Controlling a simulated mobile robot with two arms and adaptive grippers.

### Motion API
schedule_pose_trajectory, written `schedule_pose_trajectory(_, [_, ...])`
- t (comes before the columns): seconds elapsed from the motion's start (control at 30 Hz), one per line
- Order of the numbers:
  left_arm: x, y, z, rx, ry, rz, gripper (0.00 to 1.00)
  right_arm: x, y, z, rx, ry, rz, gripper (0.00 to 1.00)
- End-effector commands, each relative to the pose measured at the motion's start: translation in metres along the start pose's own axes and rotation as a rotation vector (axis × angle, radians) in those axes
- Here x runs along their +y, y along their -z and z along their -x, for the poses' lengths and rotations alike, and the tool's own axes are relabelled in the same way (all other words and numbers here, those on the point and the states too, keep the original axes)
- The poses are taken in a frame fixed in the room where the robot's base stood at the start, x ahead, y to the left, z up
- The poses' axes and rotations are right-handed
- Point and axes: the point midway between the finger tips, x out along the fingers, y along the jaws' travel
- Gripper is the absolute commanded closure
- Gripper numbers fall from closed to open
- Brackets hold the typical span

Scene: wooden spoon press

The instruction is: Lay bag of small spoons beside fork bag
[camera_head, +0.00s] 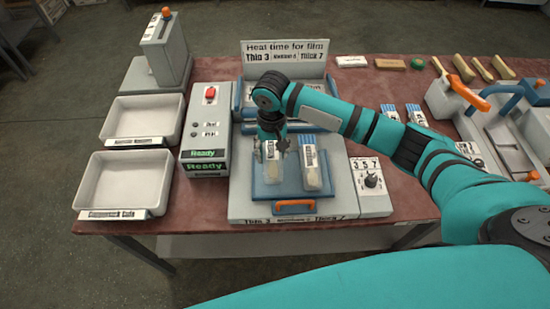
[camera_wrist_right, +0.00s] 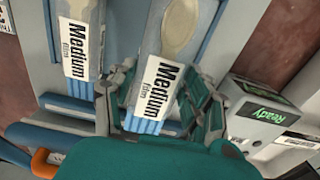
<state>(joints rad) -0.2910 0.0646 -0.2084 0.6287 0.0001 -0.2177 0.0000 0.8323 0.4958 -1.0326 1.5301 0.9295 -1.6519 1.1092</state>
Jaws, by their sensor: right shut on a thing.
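My right gripper (camera_head: 272,143) reaches down over the blue plate of the press (camera_head: 292,190). It is shut on a clear bag (camera_head: 271,180) with blue ends and a "Medium film" label, at the left of the plate. In the right wrist view my right gripper's fingers (camera_wrist_right: 158,88) lie on both sides of this bag, and a wooden spoon bowl shows in it (camera_wrist_right: 180,28). A second similar bag (camera_head: 312,168) lies parallel to the right with a small gap; its utensil is hard to make out. Whether the held bag touches the plate, I cannot tell. My left gripper is out of view.
A control box reading "Ready" (camera_head: 206,135) stands left of the press. Two empty white trays (camera_head: 125,185) (camera_head: 143,120) are farther left. A dial box (camera_head: 370,190) adjoins on the right. A heat-time sign (camera_head: 285,50) stands behind. More blue-ended bags (camera_head: 390,111) lie beyond my arm.

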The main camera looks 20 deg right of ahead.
Motion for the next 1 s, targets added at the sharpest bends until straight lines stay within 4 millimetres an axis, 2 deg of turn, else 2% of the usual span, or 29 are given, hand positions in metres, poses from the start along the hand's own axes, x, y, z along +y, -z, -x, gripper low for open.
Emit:
schedule_pose_trajectory(0.1, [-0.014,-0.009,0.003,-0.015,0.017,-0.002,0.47,0.000,0.000,-0.010,0.000,0.000,-0.001,0.78])
schedule_pose_trajectory(0.27, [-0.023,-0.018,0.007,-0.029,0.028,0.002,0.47,0.000,0.000,-0.033,0.000,-0.001,0.001,0.78])
schedule_pose_trajectory(0.4, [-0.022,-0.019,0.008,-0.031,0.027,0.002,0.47,0.000,0.000,-0.041,0.002,0.001,0.001,0.78])
schedule_pose_trajectory(0.73, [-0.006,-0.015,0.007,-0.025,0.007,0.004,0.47,0.000,0.000,-0.045,0.001,0.001,0.000,0.78])
schedule_pose_trajectory(0.77, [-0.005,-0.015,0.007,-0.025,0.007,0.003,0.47,0.000,0.000,-0.044,0.001,0.001,0.000,0.47])
schedule_pose_trajectory(0.9, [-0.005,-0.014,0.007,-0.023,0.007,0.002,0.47,0.000,0.000,-0.044,0.002,0.001,0.000,0.29])
schedule_pose_trajectory(1.0, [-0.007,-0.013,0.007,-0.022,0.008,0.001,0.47,0.000,0.000,-0.044,0.002,0.001,0.000,0.27])
